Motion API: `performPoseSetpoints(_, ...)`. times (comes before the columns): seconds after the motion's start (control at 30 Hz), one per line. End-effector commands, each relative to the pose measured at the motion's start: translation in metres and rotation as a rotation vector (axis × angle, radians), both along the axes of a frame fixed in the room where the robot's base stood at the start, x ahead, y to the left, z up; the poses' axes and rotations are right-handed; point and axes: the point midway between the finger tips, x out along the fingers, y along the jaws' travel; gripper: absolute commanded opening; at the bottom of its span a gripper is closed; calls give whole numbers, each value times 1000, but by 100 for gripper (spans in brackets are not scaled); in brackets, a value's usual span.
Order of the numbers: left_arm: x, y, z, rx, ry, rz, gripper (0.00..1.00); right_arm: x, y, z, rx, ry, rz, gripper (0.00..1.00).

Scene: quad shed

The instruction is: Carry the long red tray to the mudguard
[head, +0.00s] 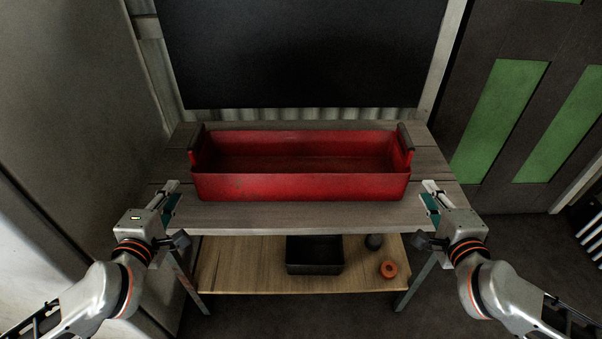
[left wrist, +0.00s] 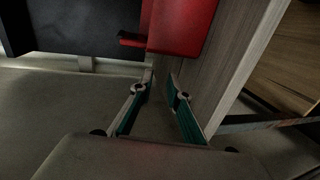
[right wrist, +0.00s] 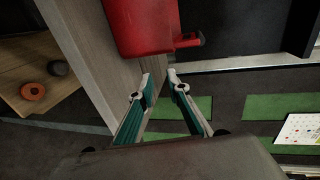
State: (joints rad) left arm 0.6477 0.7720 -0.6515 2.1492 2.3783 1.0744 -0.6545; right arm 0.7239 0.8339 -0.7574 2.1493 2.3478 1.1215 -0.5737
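The long red tray (head: 300,187) is an open box with a dark handle at each end. It stands level on the grey wooden bench top (head: 300,217) and looks empty. My left gripper (head: 173,193) is open and empty, in front of the tray's left end and apart from it. My right gripper (head: 432,192) is open and empty, in front of the right end, also apart. The tray's end and handle show beyond the fingers in the left wrist view (left wrist: 182,25) and in the right wrist view (right wrist: 142,25). I cannot make out a mudguard.
A lower shelf (head: 240,265) holds a black bin (head: 314,256), a dark round thing (head: 373,242) and an orange ring (head: 388,269). A dark panel (head: 300,55) rises behind the bench. A pale cabinet or wall stands close on the left. Floor with green patches (head: 500,105) lies at right.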

Motion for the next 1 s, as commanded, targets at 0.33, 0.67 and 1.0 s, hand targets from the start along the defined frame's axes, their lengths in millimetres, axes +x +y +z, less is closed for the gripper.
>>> performPoseSetpoints(0.33, 1, 1, -2, -8, 15, 3, 17, 1, -2, -2, 8, 15, -5, 17)
performPoseSetpoints(0.67, 32, 1, -9, -9, 13, 4, 17, 32, -1, -9, 9, 14, -6, 17)
performPoseSetpoints(1.0, 91, 1, -24, -9, 14, 4, 17, 91, -2, -25, 8, 14, -7, 17)
